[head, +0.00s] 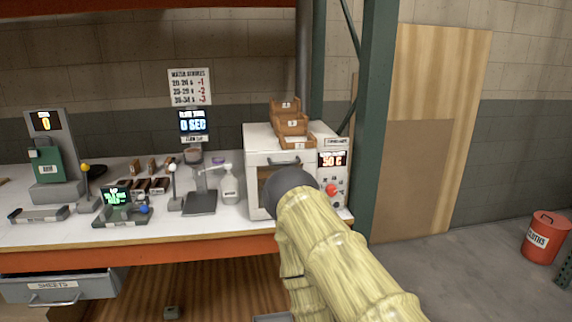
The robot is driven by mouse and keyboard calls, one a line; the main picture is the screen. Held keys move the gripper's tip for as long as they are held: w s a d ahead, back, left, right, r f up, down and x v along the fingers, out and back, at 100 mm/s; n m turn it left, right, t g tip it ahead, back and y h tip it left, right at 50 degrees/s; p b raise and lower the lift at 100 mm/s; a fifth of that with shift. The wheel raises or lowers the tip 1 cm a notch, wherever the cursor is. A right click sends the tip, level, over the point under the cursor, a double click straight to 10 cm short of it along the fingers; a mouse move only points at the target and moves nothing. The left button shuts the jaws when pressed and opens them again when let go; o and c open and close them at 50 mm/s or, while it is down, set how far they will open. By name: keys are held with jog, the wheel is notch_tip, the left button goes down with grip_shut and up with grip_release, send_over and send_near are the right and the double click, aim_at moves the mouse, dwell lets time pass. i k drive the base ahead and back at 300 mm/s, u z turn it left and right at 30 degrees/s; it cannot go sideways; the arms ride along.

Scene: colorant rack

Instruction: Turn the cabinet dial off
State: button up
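The white cabinet (257,150) stands at the right end of the workbench. Its control panel on the right of the front has a lit display (332,160) that reads 50 C. A red dial (331,190) sits below the display, with small marks around it that are too small to read. My arm, in a pale yellow sleeve with a dark rounded joint, rises in front of the cabinet. It hides the lower part of the cabinet front, while the dial shows just beside it. My gripper does not show, and I see nothing touching the dial.
Wooden bins (291,124) are stacked on the cabinet. A green rack post (372,120) stands close to its right. A stand (200,200), a white bottle (229,188) and scales (121,214) are to the left. A drawer (60,287) is open below. Floor at right is clear before a red bin (545,238).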

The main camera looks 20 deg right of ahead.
aim_at(331, 189)
jog(key=z, duration=0.75)
